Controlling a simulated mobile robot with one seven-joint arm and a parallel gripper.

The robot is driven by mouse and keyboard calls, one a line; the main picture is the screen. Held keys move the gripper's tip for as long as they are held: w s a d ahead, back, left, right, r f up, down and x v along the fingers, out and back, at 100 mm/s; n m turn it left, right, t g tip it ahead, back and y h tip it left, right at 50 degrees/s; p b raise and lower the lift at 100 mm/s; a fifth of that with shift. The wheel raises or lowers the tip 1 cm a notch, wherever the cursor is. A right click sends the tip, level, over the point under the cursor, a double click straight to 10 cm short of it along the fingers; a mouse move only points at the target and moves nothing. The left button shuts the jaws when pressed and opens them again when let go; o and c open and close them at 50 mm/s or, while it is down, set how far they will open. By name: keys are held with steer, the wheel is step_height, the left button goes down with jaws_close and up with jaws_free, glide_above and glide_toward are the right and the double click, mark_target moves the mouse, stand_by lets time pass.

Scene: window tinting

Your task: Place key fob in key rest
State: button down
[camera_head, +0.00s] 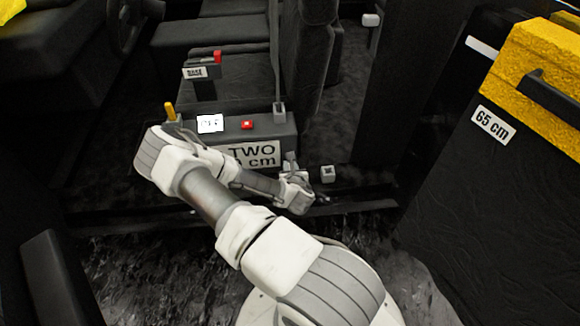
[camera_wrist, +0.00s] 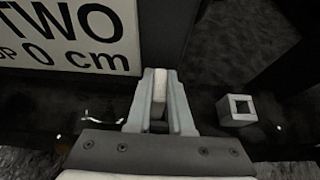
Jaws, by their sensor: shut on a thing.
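My gripper (camera_wrist: 160,78) is shut on a small pale block, seemingly the key fob (camera_wrist: 160,88), which shows between the two grey fingers in the wrist view. In the head view my gripper (camera_head: 290,160) is small, at the front right corner of the grey box labelled TWO, and the fob cannot be made out there. A small grey square holder with a dark opening, seemingly the key rest (camera_wrist: 237,109), stands to the right of my fingers, apart from them. It also shows in the head view (camera_head: 327,173), right of my wrist.
A dark seat (camera_head: 310,60) stands behind. A yellow case (camera_head: 540,75) sits on the dark block at right.

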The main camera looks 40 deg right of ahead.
steer(key=shift+f, duration=0.1)
steer(key=c, duration=0.8)
jaws_free()
